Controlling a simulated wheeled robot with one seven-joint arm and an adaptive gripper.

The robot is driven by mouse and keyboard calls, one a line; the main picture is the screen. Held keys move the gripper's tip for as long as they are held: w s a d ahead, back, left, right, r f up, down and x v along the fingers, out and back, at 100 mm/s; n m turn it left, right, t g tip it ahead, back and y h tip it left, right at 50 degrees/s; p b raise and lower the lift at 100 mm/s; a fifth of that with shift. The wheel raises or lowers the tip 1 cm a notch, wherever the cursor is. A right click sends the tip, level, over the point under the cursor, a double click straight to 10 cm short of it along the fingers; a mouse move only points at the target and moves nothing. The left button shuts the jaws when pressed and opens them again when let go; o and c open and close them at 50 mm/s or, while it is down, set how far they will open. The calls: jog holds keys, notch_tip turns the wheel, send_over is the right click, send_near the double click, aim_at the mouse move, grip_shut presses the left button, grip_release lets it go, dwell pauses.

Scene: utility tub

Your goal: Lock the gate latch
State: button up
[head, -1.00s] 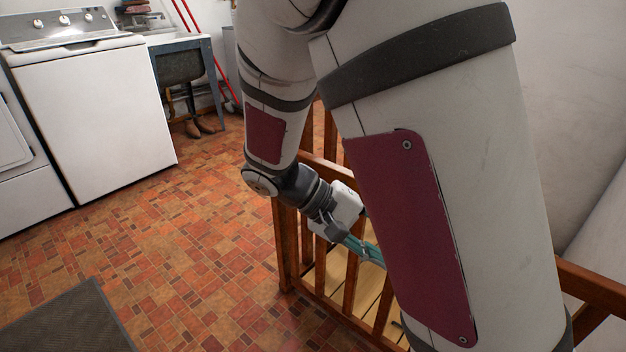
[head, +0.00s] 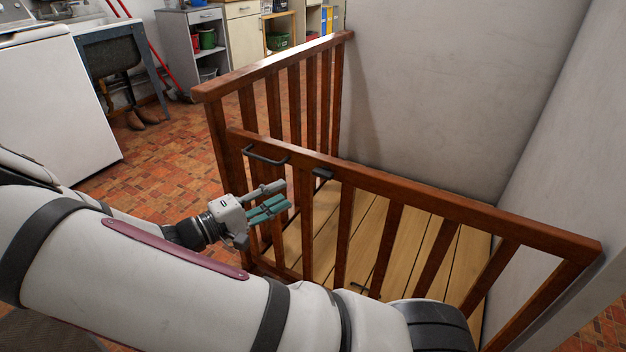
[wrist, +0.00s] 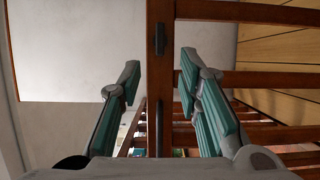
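The wooden gate (head: 430,195) is a brown barred panel whose left end stands by the corner post (head: 218,135) of a railing. A dark handle (head: 265,157) sits on its top rail. A small black piece, likely the latch (head: 322,173), is on the rail just right of the handle. A similar dark piece (wrist: 159,40) shows on a wooden member in the wrist view, ahead of my fingers. My gripper (head: 284,198) is open and empty, below the handle and in front of the bars. In the wrist view its teal fingers (wrist: 162,65) are apart. I cannot tell the latch's position.
A second barred railing (head: 270,65) runs back to the wall (head: 420,90). Plank flooring (head: 380,235) lies behind the gate. A small dark fitting (head: 366,290) is low by the bars. A white washer (head: 55,110) and cabinets (head: 190,45) stand behind.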

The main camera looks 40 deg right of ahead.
aim_at(319, 176)
jog(key=d+b, duration=0.1)
jog(key=d, duration=0.2)
jog(key=d+b, duration=0.1)
jog(key=d, duration=0.3)
jog(key=d+b, duration=0.1)
jog(key=d, duration=0.3)
jog(key=shift+s, duration=0.25)
grip_shut()
